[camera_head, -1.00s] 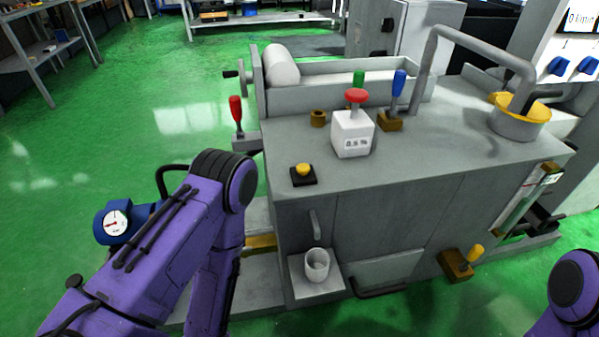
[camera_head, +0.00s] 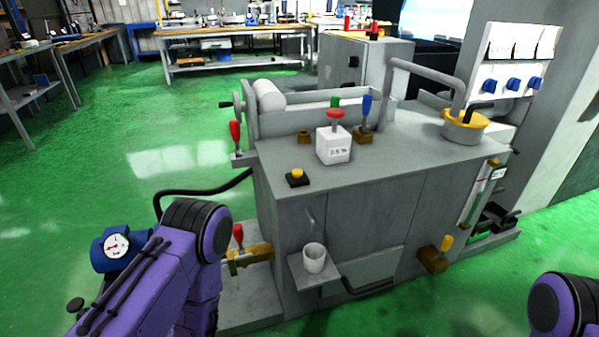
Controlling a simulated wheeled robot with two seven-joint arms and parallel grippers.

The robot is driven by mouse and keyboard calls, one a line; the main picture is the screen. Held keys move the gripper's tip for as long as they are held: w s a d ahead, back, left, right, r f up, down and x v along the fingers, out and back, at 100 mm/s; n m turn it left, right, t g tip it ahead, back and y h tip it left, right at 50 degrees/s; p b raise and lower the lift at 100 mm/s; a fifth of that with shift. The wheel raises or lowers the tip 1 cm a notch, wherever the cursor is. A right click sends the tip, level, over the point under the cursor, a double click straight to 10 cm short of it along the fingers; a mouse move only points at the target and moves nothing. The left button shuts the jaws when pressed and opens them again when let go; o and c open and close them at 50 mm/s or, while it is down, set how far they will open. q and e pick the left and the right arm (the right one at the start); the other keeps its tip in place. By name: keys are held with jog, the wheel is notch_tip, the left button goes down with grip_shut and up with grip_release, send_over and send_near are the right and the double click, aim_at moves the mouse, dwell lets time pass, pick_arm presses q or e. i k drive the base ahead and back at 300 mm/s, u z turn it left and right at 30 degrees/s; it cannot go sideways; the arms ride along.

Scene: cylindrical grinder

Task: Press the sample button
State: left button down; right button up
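A yellow push button (camera_head: 297,174) on a small black base sits on the front left part of the grey machine's top (camera_head: 385,150). It stands clear, with nothing touching it. I see no label marking it as the sample button. Below it on the front, a bent grey spout (camera_head: 311,217) points down over a white cup (camera_head: 314,258) on a small shelf. My purple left arm shows at the lower left and part of my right arm at the lower right. Neither gripper is in view.
Behind the button stand a white block with a red knob (camera_head: 334,144), a blue-handled lever (camera_head: 366,112) and a brown ring (camera_head: 304,137). Red levers (camera_head: 235,134) stand along the left side. A blue gauge (camera_head: 115,248) is beside my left arm. Green floor is open at left.

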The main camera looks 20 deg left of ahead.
aim_at(297, 173)
jog(key=z, duration=0.25)
jog(key=i, duration=1.2)
jog(key=u, duration=0.85)
